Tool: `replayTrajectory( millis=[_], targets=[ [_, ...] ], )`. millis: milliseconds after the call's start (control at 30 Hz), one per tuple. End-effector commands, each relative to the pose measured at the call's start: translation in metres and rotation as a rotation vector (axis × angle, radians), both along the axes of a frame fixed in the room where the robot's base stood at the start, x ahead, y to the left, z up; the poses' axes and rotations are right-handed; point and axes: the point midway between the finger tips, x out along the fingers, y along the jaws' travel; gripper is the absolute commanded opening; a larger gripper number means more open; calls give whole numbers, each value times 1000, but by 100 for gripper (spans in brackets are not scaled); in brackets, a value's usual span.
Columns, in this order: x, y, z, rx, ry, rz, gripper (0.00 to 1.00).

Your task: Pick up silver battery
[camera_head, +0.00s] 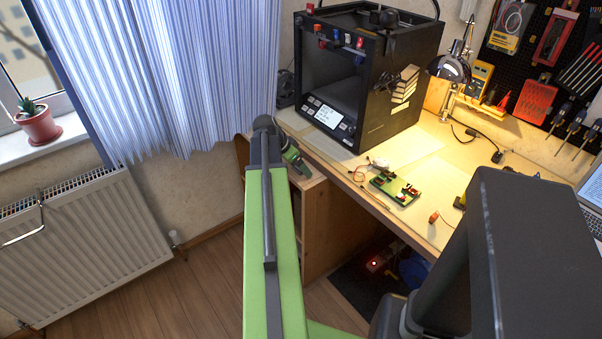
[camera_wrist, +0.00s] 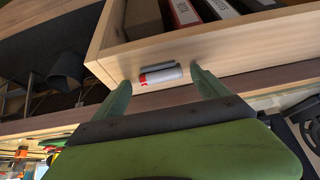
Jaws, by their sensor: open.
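The silver battery (camera_wrist: 161,75) shows in the wrist view as a small grey-silver cylinder with a red band toward its left end. It lies sideways against a pale wooden surface. My gripper (camera_wrist: 160,80) is open, with one green finger on each side of the battery. I cannot tell whether either finger touches it. In the head view my gripper (camera_head: 294,160) is at the left end of the workbench, partly behind my arm. I cannot make out the battery there.
A wooden compartment (camera_wrist: 115,55) with several binders (camera_wrist: 188,12) lies beyond the battery. In the head view, a black 3D printer (camera_head: 375,80) stands on the workbench (camera_head: 440,155), near a small green device (camera_head: 395,188). A radiator (camera_head: 85,240) and curtain (camera_head: 190,70) are at left.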

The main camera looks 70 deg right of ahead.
Motion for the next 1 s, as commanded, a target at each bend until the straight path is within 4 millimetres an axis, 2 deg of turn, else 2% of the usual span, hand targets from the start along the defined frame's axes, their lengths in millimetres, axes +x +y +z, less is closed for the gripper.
replayTrajectory(
  millis=[167,667,867,1000],
  targets=[
    [0,0,2,0,0,1,83],
    [1,1,2,0,0,1,19],
    [1,1,2,0,0,1,19],
    [1,1,9,0,0,1,19]
  ],
)
